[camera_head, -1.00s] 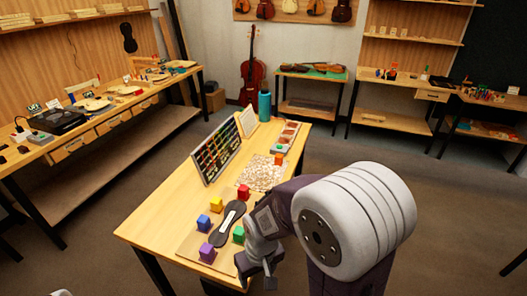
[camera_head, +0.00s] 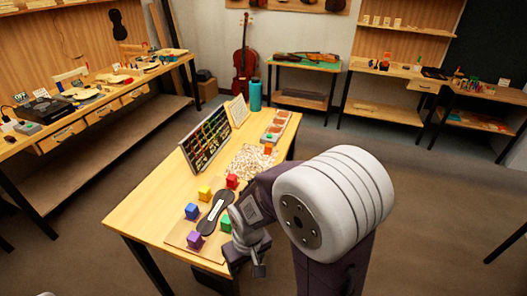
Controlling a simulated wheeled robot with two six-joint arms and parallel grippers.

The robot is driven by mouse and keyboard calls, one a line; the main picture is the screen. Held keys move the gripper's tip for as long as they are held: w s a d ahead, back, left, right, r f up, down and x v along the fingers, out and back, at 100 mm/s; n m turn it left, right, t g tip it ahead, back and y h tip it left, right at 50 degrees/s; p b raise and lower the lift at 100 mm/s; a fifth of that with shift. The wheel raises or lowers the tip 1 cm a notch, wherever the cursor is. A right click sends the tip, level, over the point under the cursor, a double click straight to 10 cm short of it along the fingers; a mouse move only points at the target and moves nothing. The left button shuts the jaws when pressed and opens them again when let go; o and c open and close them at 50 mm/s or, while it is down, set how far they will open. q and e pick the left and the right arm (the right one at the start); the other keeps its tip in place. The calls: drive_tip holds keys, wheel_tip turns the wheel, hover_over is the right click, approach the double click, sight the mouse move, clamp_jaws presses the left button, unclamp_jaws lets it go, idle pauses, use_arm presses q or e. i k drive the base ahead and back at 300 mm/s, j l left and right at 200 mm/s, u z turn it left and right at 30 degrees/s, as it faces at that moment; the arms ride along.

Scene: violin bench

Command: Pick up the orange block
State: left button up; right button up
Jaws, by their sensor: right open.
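The orange block (camera_head: 268,149) is a small cube toward the far end of the wooden bench, beside a pale, chip-covered patch (camera_head: 252,162) and near a tray with round items (camera_head: 277,125). My right gripper (camera_head: 246,265) is open and empty. It points down at the bench's near right edge, beside the green block (camera_head: 226,222), well short of the orange block. My right forearm fills the lower right of the view. My left gripper is not in view.
Purple (camera_head: 194,240), blue (camera_head: 192,211), yellow (camera_head: 205,193) and red (camera_head: 232,181) blocks stand around a dark fingerboard-shaped piece (camera_head: 214,212). An upright rack (camera_head: 206,140) and a teal bottle (camera_head: 255,95) stand at the back. The bench's near left area is clear.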

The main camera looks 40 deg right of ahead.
sight(268, 147)
drive_tip(key=l+u, duration=0.2)
drive_tip(key=l, duration=0.25)
drive_tip(key=k+l+u, duration=0.1)
drive_tip(key=l+u, duration=0.15)
drive_tip(key=l, duration=0.2)
drive_tip(key=k+l+u, duration=0.2)
drive_tip(key=l, duration=0.2)
drive_tip(key=l+u, duration=0.25)
drive_tip(key=l, duration=0.2)
drive_tip(key=i+l+u, duration=0.1)
drive_tip(key=l+u, duration=0.2)
drive_tip(key=l, duration=0.6)
drive_tip(key=l+u, duration=0.35)
drive_tip(key=l, duration=0.5)
drive_tip(key=k+l+u, duration=0.15)
drive_tip(key=l+u, duration=0.15)
drive_tip(key=l, duration=0.6)
drive_tip(key=l+u, duration=0.45)
drive_tip(key=l, duration=0.7)
